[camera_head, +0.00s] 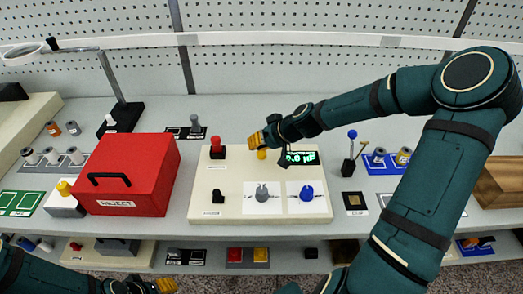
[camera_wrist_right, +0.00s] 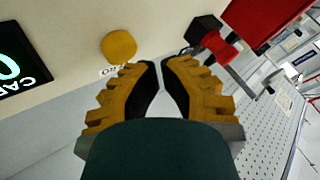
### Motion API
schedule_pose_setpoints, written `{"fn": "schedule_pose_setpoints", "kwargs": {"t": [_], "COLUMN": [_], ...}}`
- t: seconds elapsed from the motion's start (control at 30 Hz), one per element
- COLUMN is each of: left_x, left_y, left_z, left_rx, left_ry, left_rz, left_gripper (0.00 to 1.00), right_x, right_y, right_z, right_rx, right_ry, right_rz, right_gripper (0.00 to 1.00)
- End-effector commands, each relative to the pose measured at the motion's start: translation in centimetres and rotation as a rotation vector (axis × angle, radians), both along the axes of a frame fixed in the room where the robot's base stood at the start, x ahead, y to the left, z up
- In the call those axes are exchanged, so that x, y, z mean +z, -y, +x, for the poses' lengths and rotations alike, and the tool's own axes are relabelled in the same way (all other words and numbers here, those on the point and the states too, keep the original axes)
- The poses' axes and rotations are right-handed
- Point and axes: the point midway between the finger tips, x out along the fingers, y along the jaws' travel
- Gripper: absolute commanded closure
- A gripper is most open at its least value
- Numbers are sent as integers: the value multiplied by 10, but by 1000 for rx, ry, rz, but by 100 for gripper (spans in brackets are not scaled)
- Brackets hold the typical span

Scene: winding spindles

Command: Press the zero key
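The zero key is a round yellow button (camera_wrist_right: 118,46) on the cream panel, with a small label beside it in the right wrist view. In the head view the yellow key (camera_head: 262,154) shows just below my right gripper (camera_head: 256,141). In the right wrist view my right gripper (camera_wrist_right: 161,66) has its yellow fingertips almost together, with only a thin gap and nothing between them. The tips look apart from the key, to its lower right. My left gripper (camera_head: 160,286) is at the bottom left edge of the head view, mostly cut off.
The cream panel (camera_head: 228,207) also carries a green-lit display (camera_head: 300,158), a red-topped control (camera_head: 217,148), a black switch (camera_head: 217,196), a grey knob (camera_head: 262,193) and a blue knob (camera_head: 307,193). A red box (camera_head: 130,172) stands left of the panel.

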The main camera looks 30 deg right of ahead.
Motion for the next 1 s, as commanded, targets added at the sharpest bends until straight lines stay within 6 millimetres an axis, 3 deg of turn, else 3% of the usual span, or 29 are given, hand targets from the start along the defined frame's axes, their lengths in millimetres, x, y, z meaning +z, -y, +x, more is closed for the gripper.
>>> {"fn": "schedule_pose_setpoints", "kwargs": {"t": [0.43, 1.0], "left_x": [4, 42], "left_y": [0, 0], "left_z": [0, 0], "left_rx": [0, 0], "left_ry": [0, 0], "left_rz": [0, 0], "left_gripper": [53, 53], "right_x": [5, 52], "right_y": [0, 0], "right_z": [0, 0], "right_rx": [0, 0], "right_ry": [0, 1], "right_rz": [0, -1], "right_gripper": [100, 100]}}
